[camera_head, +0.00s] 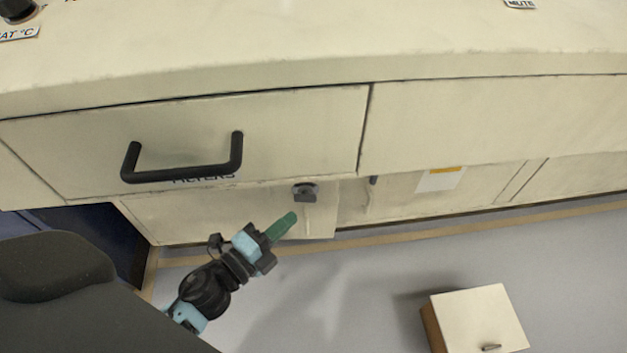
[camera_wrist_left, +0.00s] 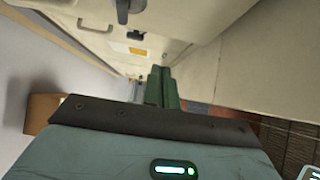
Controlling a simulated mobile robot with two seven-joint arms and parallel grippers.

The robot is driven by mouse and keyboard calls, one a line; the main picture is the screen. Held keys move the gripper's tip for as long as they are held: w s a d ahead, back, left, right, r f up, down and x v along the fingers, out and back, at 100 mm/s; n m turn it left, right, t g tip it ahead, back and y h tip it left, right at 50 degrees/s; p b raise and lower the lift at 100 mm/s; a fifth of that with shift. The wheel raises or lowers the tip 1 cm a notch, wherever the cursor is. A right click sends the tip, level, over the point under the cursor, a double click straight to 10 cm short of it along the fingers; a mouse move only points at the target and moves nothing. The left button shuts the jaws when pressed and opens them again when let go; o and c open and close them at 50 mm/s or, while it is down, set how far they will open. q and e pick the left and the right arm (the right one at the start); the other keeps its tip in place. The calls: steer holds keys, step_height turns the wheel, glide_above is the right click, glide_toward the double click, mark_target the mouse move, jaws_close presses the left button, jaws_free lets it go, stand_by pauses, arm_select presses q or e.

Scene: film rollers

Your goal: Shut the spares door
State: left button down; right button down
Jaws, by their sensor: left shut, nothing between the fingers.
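The door (camera_head: 215,212) below the drawer is cream, with a dark knob (camera_head: 305,193) near its right edge. I take it for the spares door, as no spares label is readable. Its right edge seems to stand out from the cabinet front, so it looks ajar; how far is unclear. My left gripper (camera_head: 291,218) is shut and empty, its green fingers in front of the door's lower right part, below the knob. Contact cannot be told. The shut fingers (camera_wrist_left: 161,72) also show in the left wrist view, beside cream panels. My right gripper is not in view.
The drawer (camera_head: 290,130) above, with a black bar handle (camera_head: 182,172), is shut. A dark latch (camera_head: 373,180) and a white label with an orange stripe (camera_head: 441,179) are to the right. A small box-like cabinet (camera_head: 480,318) stands on the otherwise open grey floor.

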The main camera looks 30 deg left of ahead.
arm_select(q)
glide_above(314, 198)
steer(key=s+d, duration=0.2)
steer(key=s, duration=0.1)
steer(key=w+a, duration=0.1)
steer(key=w+a+b, duration=0.1)
steer(key=w, duration=0.1)
